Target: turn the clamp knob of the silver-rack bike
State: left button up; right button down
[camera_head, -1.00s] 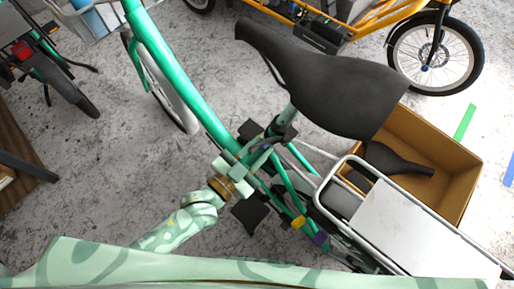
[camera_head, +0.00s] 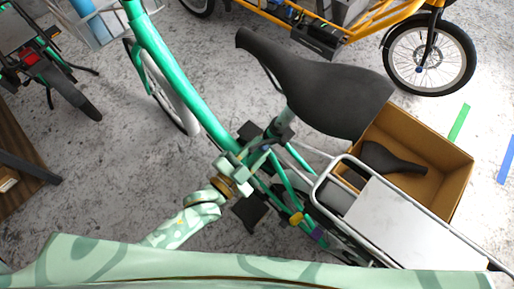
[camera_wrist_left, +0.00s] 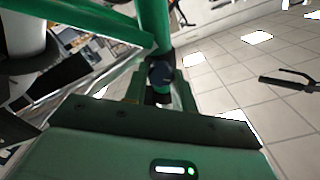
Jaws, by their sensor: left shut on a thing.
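The green bike (camera_head: 163,52) with the silver rack (camera_head: 325,180) stands across the middle of the head view, under a black saddle (camera_head: 320,88). My left gripper (camera_head: 250,158) reaches the seat-tube clamp area below the saddle from the lower left. In the left wrist view, its fingers (camera_wrist_left: 161,98) lie either side of a small dark clamp knob (camera_wrist_left: 161,74) against the green tube. The gripper is shut on the knob. The knob is mostly hidden by the fingers in the head view. My right gripper is not in view.
An open cardboard box (camera_head: 452,190) holding a spare black saddle (camera_head: 391,158) is beside the rack. A yellow cargo bike (camera_head: 365,22) stands at the back and another bike (camera_head: 50,75) at the left. Bare concrete floor lies left of the green bike.

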pick_arm(q)
jog(key=o, duration=1)
jog(key=shift+s, duration=0.1)
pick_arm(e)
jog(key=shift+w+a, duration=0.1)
pick_arm(q)
jog(key=p+v, duration=0.4)
jog(key=v, duration=1.2)
jog(key=shift+s+a, duration=0.1)
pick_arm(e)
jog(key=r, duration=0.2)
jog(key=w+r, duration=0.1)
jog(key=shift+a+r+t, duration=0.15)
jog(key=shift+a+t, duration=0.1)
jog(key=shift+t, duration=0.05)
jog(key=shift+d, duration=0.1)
